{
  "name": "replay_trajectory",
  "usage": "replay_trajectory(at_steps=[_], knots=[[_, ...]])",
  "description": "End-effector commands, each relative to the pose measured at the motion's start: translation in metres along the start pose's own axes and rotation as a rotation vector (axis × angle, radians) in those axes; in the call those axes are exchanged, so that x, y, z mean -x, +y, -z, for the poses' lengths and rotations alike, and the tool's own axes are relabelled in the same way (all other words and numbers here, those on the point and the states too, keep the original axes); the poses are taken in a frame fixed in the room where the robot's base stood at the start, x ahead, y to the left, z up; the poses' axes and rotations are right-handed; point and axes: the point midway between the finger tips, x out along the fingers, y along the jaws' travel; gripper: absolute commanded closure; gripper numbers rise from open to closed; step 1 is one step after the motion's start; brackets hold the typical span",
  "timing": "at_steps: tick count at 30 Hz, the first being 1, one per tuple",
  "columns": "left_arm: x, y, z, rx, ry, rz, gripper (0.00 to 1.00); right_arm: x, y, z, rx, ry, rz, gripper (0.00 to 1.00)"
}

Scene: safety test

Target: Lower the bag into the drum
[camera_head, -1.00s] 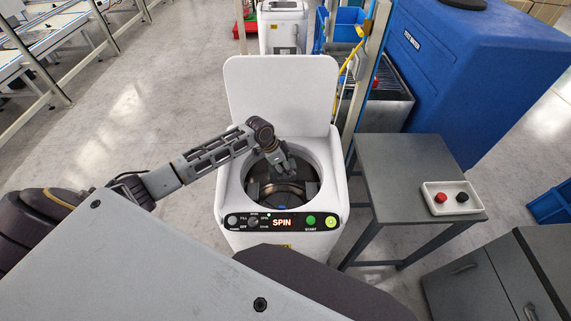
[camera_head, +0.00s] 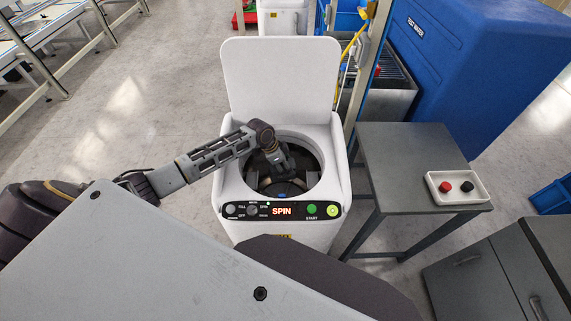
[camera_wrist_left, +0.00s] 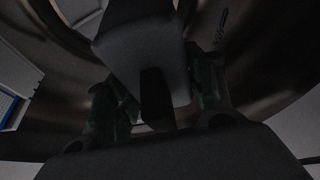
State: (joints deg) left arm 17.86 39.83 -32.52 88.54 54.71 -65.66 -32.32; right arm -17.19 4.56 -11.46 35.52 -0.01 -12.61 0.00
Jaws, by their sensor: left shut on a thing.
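The white top-loading machine (camera_head: 240,190) stands in the middle with its lid (camera_head: 280,75) raised. Its open steel drum (camera_head: 308,166) is below, and its display reads SPIN. My left gripper (camera_head: 281,166) reaches down into the drum opening, fingers low. In the left wrist view, a dim grey shape, seemingly the bag (camera_wrist_left: 140,45), sits between the gripper's fingers (camera_wrist_left: 160,95), with the curved drum wall around it. The bag cannot be made out in the head view, and its lower end is not clear. My right gripper is out of view.
A grey side table (camera_head: 400,165) stands right of the machine, bearing a white tray (camera_head: 459,196) with a red and a black button. A blue tank (camera_head: 450,70) and a frame post are behind. A grey cabinet (camera_head: 480,275) is at lower right. Floor left of the machine is clear.

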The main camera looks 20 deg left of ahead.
Motion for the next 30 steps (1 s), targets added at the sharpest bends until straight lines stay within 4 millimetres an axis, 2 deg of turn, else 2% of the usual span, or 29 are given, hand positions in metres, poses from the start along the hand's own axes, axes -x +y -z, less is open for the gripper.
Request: replay_trajectory(at_steps=[8,20,21,27,30], knots=[[-0.013,0.000,-0.005,-0.001,0.001,0.000,0.89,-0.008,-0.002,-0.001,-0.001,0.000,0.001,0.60],[-0.015,0.000,-0.005,-0.001,0.002,0.000,0.89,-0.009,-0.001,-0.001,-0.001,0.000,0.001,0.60],[-0.015,0.000,-0.005,-0.001,0.002,0.000,0.45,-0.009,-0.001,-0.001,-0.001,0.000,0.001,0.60],[-0.015,0.000,-0.005,-0.001,0.001,0.000,0.22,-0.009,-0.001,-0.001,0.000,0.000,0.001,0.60],[-0.015,0.000,-0.006,-0.001,0.001,0.000,0.22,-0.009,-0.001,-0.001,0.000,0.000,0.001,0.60]])
